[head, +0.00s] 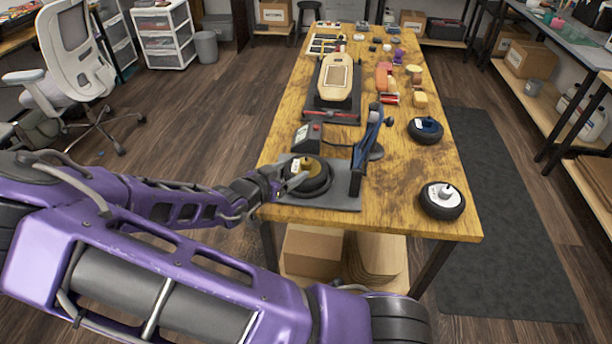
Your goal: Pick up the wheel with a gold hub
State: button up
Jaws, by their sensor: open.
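The wheel with a gold hub (321,186) lies flat on a grey base plate (341,203) at the near left end of the wooden table. Its gold hub (302,165) faces up. My gripper (298,179) reaches in from the left, with its fingers at the near left side of the hub, over the tire. It is open. I cannot tell whether the fingers touch the wheel, and they hide part of its left side.
A white-hub wheel (442,201) and a blue-hub wheel (425,130) lie to the right. A dark box (307,138) and blue upright stand (369,133) are close behind the gold-hub wheel. A skateboard deck (340,78) lies farther back.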

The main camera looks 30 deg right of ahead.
aim_at(303, 164)
jog(key=b+x, duration=0.2)
jog(key=x, duration=0.3)
jog(key=shift+d, duration=0.45)
jog(key=shift+r, duration=0.1)
grip_shut()
